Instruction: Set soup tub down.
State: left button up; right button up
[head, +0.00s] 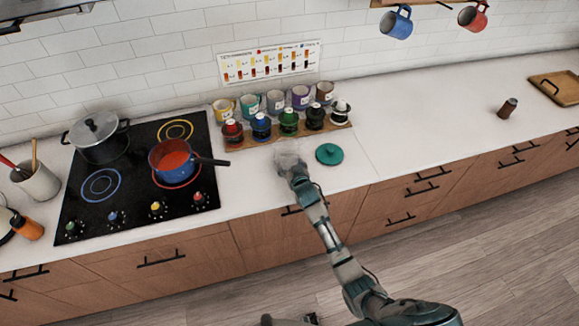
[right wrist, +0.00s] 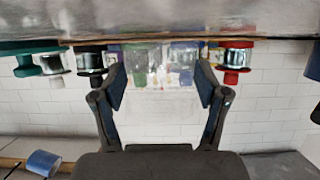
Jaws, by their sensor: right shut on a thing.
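The soup tub (head: 288,149) is a clear, see-through container on or just above the white counter, right of the stove. I cannot tell whether its base touches the counter. My right gripper (head: 291,166) is shut on it from the near side. In the right wrist view, which looks upside down, the two fingers (right wrist: 160,82) stand on either side of the faint tub (right wrist: 160,98). A teal round lid (head: 329,154) lies on the counter just right of the tub. My left gripper is not in view.
A wooden rack (head: 265,140) of colored-lid jars stands close behind the tub, with several mugs (head: 276,103) behind it. Left is the stove (head: 130,205) with a blue pot (head: 172,160) of red soup, its handle pointing toward the tub. The counter to the right (head: 430,125) is mostly clear.

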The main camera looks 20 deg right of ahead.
jog(key=shift+d+f, duration=0.35)
jog(key=shift+f, duration=0.05)
jog(key=shift+d, duration=0.35)
jog(key=o, duration=1.1)
jog(key=shift+f, duration=0.1)
jog(key=shift+o, duration=0.9)
jog(key=shift+a, duration=0.65)
jog(key=shift+s+a, duration=0.1)
jog(key=shift+s+r, duration=0.3)
jog(key=v, duration=0.7)
jog(key=d+v, duration=0.1)
jog(key=v, duration=0.2)
jog(key=shift+s+r+p, duration=0.1)
jog(key=shift+s+p, duration=0.2)
jog(key=shift+s+a+r, duration=0.1)
jog(key=shift+s+a, duration=0.15)
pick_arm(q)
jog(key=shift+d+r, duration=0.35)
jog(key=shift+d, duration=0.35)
pick_arm(e)
jog(key=shift+d, duration=0.1)
jog(key=shift+d, duration=0.1)
